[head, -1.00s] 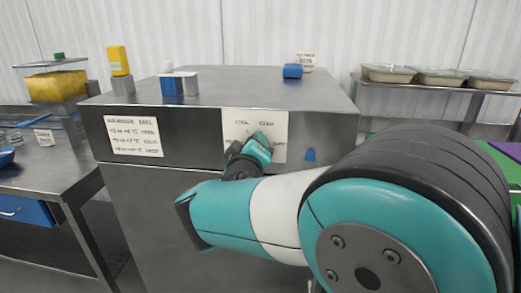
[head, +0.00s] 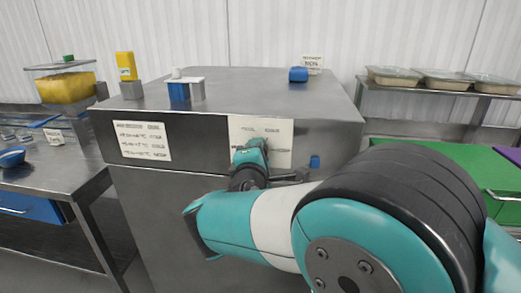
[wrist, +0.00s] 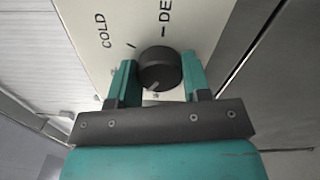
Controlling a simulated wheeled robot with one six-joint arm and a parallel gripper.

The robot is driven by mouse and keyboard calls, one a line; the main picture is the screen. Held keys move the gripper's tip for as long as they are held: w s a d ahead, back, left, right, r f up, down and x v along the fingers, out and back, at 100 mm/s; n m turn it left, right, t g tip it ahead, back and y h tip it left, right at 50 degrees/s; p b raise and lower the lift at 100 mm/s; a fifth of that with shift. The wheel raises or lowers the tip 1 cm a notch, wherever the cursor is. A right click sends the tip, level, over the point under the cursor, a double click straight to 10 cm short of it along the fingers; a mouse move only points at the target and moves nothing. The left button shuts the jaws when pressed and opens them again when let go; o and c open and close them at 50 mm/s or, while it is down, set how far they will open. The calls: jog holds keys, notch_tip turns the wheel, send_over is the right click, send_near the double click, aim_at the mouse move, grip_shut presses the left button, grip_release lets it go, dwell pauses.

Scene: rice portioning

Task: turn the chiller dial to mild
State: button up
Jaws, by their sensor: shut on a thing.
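The chiller dial (wrist: 158,68) is a round black knob on a pale label plate (wrist: 88,20), which also shows on the chiller's front in the head view (head: 279,154). My gripper (wrist: 160,76) is shut on the dial, with one teal finger on each side. The dial's light pointer line aims down and slightly left in the wrist view, away from the visible words "COLD" and "DE…". In the head view my gripper (head: 250,150) covers the dial and part of the plate. The other markings are hidden or too small to read.
Tables stand at both sides.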

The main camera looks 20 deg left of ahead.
jog(key=shift+s+a+f+n+p, duration=0.1)
jog(key=shift+n+p, duration=0.45)
jog(key=shift+n, duration=0.9)
jog(key=shift+f+n+p, duration=0.1)
jog(key=shift+n+p, duration=0.45)
jog(key=shift+n, duration=0.9)
jog(key=o, duration=0.9)
jog(key=shift+o, duration=0.2)
jog(key=shift+r, duration=0.1)
